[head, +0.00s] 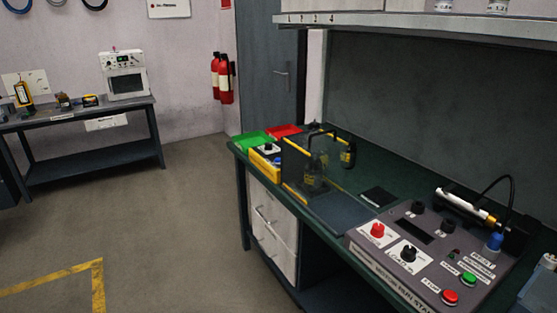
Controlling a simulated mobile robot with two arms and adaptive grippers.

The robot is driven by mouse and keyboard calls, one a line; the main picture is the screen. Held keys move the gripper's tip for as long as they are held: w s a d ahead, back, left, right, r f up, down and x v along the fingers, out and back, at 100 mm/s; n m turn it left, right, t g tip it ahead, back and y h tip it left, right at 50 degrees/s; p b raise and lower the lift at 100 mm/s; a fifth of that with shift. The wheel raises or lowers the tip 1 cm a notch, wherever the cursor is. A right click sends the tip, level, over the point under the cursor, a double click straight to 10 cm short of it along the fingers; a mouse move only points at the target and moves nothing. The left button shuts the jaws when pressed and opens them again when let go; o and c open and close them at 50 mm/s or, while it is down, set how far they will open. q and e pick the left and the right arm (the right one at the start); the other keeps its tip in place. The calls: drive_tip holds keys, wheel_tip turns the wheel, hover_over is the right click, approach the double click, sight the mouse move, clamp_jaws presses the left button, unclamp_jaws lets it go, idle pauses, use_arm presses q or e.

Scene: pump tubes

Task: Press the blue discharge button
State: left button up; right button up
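A small blue part (277,161) shows on the side of a yellow box (265,163) at the left end of the green-topped bench; it is too small to tell whether it is a button. Another blue part (495,241), shaped like a cap or plug, stands on the grey control panel (424,262) at the right. No label reading discharge can be made out on either. The panel also has a red button (450,297) and a green button (468,279) near its front right corner. Neither of my grippers is in view.
A clear guard (297,162) with yellow edging stands beside the yellow box. Green (252,141) and red (284,131) trays lie behind it. A shelf (420,24) overhangs the bench.

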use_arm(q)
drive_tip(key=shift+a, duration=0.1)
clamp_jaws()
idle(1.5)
